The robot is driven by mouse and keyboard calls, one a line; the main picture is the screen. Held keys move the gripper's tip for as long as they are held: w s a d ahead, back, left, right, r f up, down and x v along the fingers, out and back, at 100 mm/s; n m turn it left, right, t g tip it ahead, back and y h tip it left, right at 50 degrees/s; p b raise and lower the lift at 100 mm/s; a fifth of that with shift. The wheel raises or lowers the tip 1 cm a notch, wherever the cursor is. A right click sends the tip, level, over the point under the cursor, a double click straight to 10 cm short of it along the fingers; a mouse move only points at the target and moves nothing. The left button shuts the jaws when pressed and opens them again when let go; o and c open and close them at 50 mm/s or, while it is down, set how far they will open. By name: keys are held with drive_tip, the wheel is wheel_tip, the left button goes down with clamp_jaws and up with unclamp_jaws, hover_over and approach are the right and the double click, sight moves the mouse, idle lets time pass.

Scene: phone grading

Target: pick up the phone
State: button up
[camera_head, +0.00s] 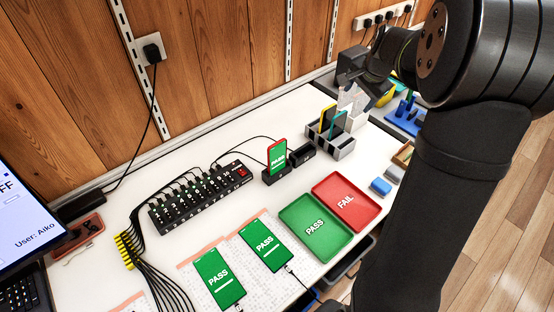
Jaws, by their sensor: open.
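Several phones are in view. A phone with a red edge and a green PASS screen (277,154) stands upright in a small black dock (276,175). Two phones with green PASS screens lie flat on printed sheets, one at the front (219,279) and one to its right (265,244). Each has a cable at its lower end. Thin upright phone-like slabs (337,122) stand in a striped rack (343,146). My gripper (377,98) is open above and behind the rack, apart from the docked phone. Whether anything is between its fingers is hard to see.
A green PASS tray (316,227) and a red FAIL tray (346,201) lie empty at right. A black multi-port hub (200,197) with many cables sits at left. A yellow-clipped cable bundle (125,250) runs to the front. A monitor (25,215) stands at far left.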

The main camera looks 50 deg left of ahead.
drive_tip(key=o, duration=0.5)
drive_tip(key=n+g+h, duration=0.2)
drive_tip(key=n+h, duration=0.2)
drive_tip(key=n, duration=1.4)
hover_over(275, 144)
wheel_tip(275, 144, down, 2)
wheel_tip(275, 144, down, 12)
drive_tip(key=shift+f, duration=0.1)
drive_tip(key=shift+w+a+f, duration=0.1)
drive_tip(key=shift+w+f, duration=0.15)
drive_tip(key=shift+f, duration=1.05)
drive_tip(key=shift+w+a+f, duration=0.1)
drive_tip(key=shift+w+f, duration=0.1)
drive_tip(key=shift+f, duration=1.05)
